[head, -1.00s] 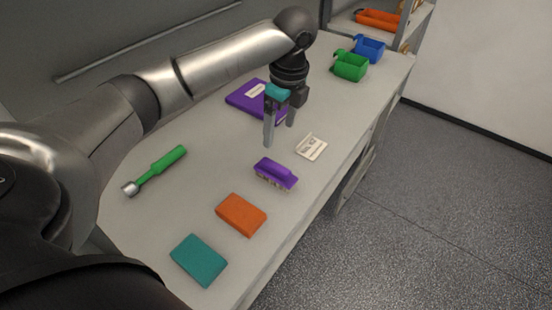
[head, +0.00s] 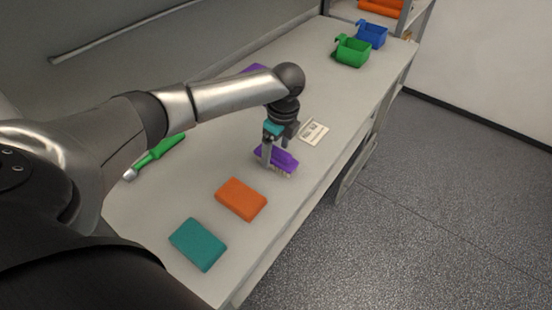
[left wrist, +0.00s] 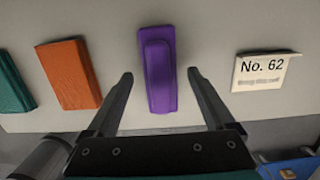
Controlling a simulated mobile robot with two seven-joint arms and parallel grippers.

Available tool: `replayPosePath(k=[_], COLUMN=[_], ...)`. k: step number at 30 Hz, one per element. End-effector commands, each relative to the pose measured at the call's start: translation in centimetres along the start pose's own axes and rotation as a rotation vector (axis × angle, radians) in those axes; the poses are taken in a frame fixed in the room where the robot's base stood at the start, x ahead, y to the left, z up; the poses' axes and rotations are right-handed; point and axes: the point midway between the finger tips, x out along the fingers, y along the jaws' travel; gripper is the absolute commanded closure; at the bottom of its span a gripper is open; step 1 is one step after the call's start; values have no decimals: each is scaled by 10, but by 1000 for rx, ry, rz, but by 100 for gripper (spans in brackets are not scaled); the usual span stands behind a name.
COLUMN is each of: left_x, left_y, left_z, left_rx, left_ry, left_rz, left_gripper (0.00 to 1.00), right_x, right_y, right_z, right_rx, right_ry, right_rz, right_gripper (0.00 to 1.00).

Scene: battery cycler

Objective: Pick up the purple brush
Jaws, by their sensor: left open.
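The purple brush (head: 277,159) lies on the grey table, bristles down, between an orange block and a white card. In the left wrist view the brush (left wrist: 158,70) stands out as a long purple body with a raised handle, lying between the fingertip lines. My left gripper (head: 275,158) is open and low at the brush, with its near finger in front of part of it. In the left wrist view the open fingers (left wrist: 160,74) are on either side of the brush, with gaps to it. My right gripper is not in view.
The orange block (head: 241,199) and teal block (head: 198,244) lie nearer me. The white card (head: 314,132) reads "No. 62" in the wrist view. A green tool (head: 160,153) lies at left. Green (head: 352,51) and blue (head: 372,34) bins stand at the far end.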

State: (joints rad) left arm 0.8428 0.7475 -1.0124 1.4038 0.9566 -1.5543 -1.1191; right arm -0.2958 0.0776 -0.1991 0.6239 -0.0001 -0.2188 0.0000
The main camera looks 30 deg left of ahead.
Motion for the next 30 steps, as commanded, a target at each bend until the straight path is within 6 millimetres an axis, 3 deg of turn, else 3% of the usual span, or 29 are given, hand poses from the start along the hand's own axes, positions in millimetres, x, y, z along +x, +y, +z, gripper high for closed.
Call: replayPosePath(k=[9, 30], left_x=[7, 6], left_y=[0, 0], left_z=[0, 0], left_rx=[1, 0], left_ry=[-1, -1], left_rz=[-1, -1], left_gripper=[12, 91], right_x=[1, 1], right_y=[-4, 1], right_z=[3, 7], right_rx=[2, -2], right_ry=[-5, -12], right_rz=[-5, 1], right_gripper=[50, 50])
